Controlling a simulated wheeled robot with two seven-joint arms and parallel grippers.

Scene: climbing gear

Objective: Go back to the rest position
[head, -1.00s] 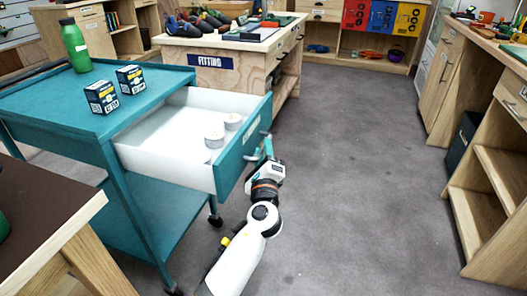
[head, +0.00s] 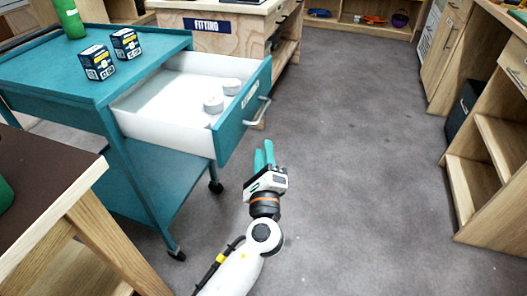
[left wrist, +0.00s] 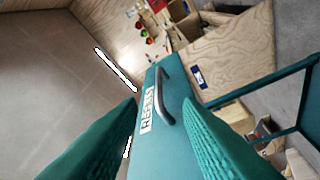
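My left gripper (head: 264,152) is in front of the teal drawer (head: 236,118), below its metal handle (head: 257,111) in the head view, and apart from it. Its two teal fingers are spread and nothing is between them. In the left wrist view the open fingers (left wrist: 160,103) frame the drawer's labelled front (left wrist: 148,108) and its handle (left wrist: 166,95). The drawer stands pulled out of the teal cart (head: 60,72), with two white round items (head: 213,104) inside. My right gripper is not in view.
Two dark boxes (head: 97,63) and a green bottle (head: 69,18) stand on the cart. A brown-topped table (head: 50,170) is at the near left. The fitting bench (head: 225,38) is behind the cart, and wooden shelving (head: 490,190) is at right. Grey floor (head: 350,150) between is clear.

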